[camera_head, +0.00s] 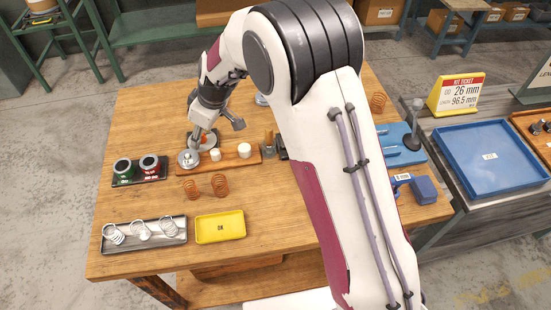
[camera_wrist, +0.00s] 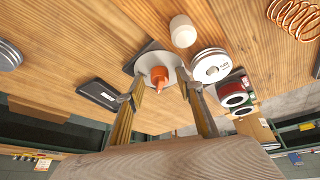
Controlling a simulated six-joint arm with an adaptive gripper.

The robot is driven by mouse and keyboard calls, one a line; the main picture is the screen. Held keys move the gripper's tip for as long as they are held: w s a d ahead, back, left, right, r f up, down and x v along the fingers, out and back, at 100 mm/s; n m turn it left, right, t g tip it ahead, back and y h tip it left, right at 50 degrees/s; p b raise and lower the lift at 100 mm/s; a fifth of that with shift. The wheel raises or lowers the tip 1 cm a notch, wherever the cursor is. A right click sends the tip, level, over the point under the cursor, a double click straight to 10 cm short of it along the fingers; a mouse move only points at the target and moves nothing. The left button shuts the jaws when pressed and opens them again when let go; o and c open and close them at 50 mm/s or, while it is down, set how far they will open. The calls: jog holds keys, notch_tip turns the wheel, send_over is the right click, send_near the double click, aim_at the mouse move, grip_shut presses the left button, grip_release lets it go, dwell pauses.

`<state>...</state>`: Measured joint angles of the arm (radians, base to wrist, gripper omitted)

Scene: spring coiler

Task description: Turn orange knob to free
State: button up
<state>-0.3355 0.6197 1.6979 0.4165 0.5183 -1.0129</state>
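The orange knob (camera_wrist: 160,75) sits on a round grey disc (camera_wrist: 147,62) in the wrist view, with an orange pointed tip toward the camera. In the head view the knob (camera_head: 203,139) is a small orange patch below my gripper. My gripper (camera_wrist: 163,88) is open, with one finger on each side of the knob. Gaps show between the fingers and the knob, so the gripper is not closed on it. In the head view my gripper (camera_head: 206,122) points down over the grey disc (camera_head: 207,143), partly covering it.
A wooden strip (camera_head: 230,161) with white pegs and a round metal piece (camera_head: 188,158) stand close by. Orange coil springs (camera_head: 219,184), a yellow tray (camera_head: 220,227) and a grey tray (camera_head: 170,236) of springs lie nearer the front edge. A green and red gauge pair (camera_head: 139,170) is left.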

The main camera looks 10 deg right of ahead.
jog(key=shift+s+a+m+t+h, duration=0.1)
jog(key=shift+m+t+h, duration=0.3)
jog(key=shift+m, duration=0.9)
jog(key=shift+a+m+t+h, duration=0.15)
jog(key=shift+m+h, duration=0.35)
jog(key=shift+m, duration=0.8)
jog(key=v, duration=0.8)
jog(key=shift+m+g+h, duration=0.3)
jog(key=shift+g, duration=0.45)
jog(key=s+d, duration=0.1)
jog(key=s+d+f, duration=0.1)
jog(key=s, duration=0.1)
jog(key=s+d+f, duration=0.1)
jog(key=s, duration=0.1)
jog(key=shift+s+f, duration=0.1)
jog(key=s+d+r+m, duration=0.1)
jog(key=s+d+r, duration=0.3)
jog(key=s+d, duration=0.2)
jog(key=s+d+r+m, duration=0.1)
jog(key=s+d+r, duration=0.3)
jog(key=s+d, duration=0.2)
jog(key=s, duration=0.2)
jog(key=shift+s+d+r+h, duration=0.25)
jog(key=shift+s+h, duration=0.05)
jog(key=shift+s, duration=0.05)
jog(key=shift+s+m, duration=0.1)
jog(key=shift+m, duration=0.2)
